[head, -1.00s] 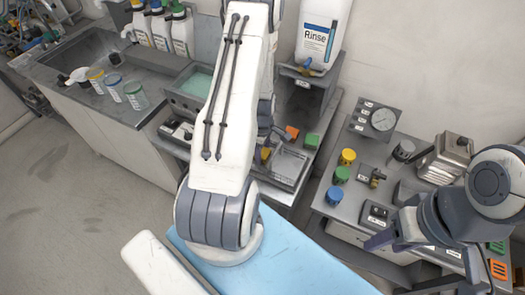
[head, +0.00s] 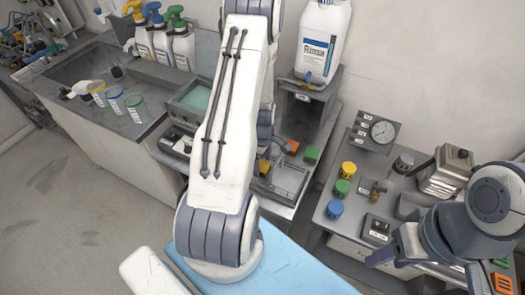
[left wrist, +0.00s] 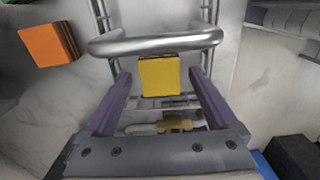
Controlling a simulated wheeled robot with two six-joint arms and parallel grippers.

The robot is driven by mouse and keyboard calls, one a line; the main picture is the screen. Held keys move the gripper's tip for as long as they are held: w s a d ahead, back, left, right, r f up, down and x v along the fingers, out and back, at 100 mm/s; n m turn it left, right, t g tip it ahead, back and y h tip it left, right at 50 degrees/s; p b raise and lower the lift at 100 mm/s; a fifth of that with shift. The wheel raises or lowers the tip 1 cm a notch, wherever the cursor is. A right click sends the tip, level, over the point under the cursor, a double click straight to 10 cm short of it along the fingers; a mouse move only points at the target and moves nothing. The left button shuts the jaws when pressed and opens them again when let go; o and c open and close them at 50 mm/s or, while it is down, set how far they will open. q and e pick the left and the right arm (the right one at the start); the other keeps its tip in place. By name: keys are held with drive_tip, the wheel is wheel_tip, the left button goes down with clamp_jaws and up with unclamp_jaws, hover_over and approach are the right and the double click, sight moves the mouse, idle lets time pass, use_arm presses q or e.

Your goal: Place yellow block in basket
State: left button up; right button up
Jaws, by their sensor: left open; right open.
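The yellow block (left wrist: 159,76) is between the open purple fingers of my left gripper (left wrist: 158,82) in the left wrist view, with a visible gap on each side. In the head view, the yellow block (head: 264,167) shows beside my white left arm, which hides most of the left gripper. A grey basket (head: 288,180) sits to its right on the low bench. A thick chrome bar (left wrist: 155,43) crosses just beyond the block in the wrist view; I cannot tell whether it belongs to the basket. My right gripper (head: 385,257) is open and empty by the right bench.
An orange block (head: 291,146) and a green block (head: 312,154) lie behind the basket; the orange block shows in the wrist view (left wrist: 48,45). A rinse jug (head: 322,40) stands above. The right bench holds a gauge (head: 382,131), colored caps (head: 342,188) and a metal box (head: 446,170).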

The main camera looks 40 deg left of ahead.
sight(263, 166)
use_arm(q)
wheel_tip(263, 166, up, 11)
drive_tip(key=b, duration=0.1)
drive_tip(key=shift+f, duration=0.2)
drive_tip(key=s+d+r+m, duration=0.1)
drive_tip(key=d+r+m, duration=0.5)
drive_tip(key=d, duration=0.4)
drive_tip(key=s+d+r+m, duration=0.1)
drive_tip(key=d+r+m, duration=0.2)
drive_tip(key=d+m, duration=0.55)
drive_tip(key=s+d+r+m, duration=0.2)
drive_tip(key=s+d+m, duration=0.4)
drive_tip(key=s, duration=0.1)
drive_tip(key=s+d+r+m+h, duration=0.1)
drive_tip(key=s+d+r+m, duration=0.2)
drive_tip(key=s+d+m, duration=0.3)
drive_tip(key=shift+s+d+r+m, duration=0.2)
drive_tip(key=shift+s+r+m, duration=0.1)
drive_tip(key=shift+s+m, duration=0.45)
